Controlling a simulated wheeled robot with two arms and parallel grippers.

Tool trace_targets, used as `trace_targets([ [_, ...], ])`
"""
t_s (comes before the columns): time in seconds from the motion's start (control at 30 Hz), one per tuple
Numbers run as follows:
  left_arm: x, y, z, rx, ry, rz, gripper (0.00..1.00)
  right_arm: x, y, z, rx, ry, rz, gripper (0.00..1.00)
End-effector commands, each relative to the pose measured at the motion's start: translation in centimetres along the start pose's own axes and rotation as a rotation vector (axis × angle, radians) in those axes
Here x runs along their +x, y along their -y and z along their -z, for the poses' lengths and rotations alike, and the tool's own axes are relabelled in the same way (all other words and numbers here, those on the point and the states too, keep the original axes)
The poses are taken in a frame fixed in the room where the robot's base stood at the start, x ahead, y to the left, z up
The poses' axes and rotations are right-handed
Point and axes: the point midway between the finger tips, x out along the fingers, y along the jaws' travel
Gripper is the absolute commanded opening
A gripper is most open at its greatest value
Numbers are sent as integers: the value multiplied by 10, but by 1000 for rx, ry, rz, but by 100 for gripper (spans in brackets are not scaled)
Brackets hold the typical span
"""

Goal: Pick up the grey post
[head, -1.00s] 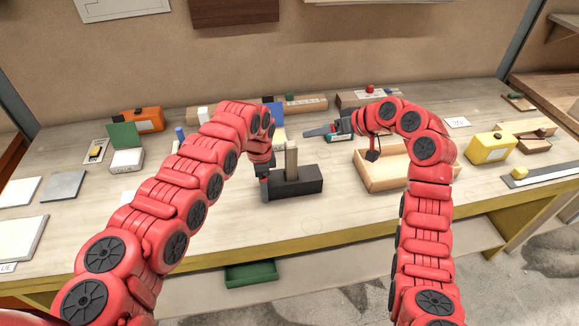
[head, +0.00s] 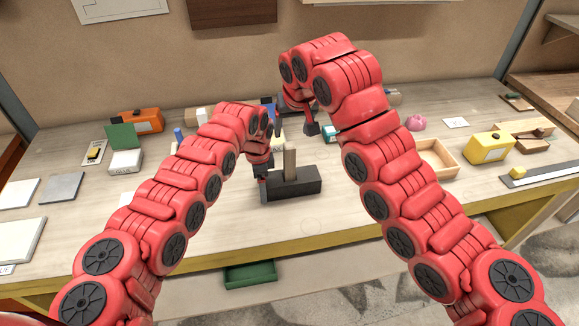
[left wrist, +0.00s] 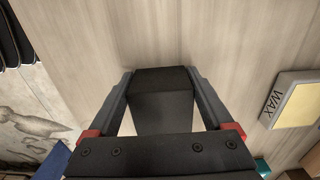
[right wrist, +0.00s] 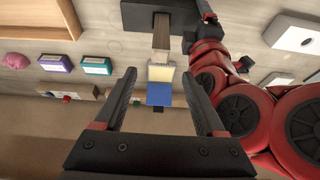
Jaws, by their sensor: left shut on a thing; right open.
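The grey post (head: 290,163) looks brownish-grey and stands upright in a black block (head: 308,187) on the bench. My left gripper (head: 264,186) is shut on the black block at its left end; in the left wrist view the dark block (left wrist: 160,105) fills the space between the fingers. My right gripper (right wrist: 161,80) is open and empty. In the right wrist view the post (right wrist: 161,32) and black block (right wrist: 145,16) lie beyond its fingertips, with a gap between.
A wooden tray (head: 452,165) and a yellow box (head: 489,148) are at the right. Yellow (right wrist: 161,73) and blue (right wrist: 159,94) pieces show near the post. A WAX box (left wrist: 297,98) lies close to my left gripper. The bench front before the block is clear.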

Motion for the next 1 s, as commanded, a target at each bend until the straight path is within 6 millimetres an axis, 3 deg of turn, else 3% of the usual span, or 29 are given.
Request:
trace_targets([
  [0.17,-1,0,0,0,-1,1,5,12,1,-4,0,6,-19,72],
  [0.4,-1,0,0,0,-1,1,5,56,0,-4,-1,7,-18,72],
  [0.67,0,0,0,0,-1,1,5,80,0,-4,-1,5,-17,72],
  [0.9,-1,0,0,0,-1,1,5,116,0,-6,-1,7,-16,72],
  [1.0,0,0,0,0,-1,1,5,120,-1,-4,-1,2,-14,72],
])
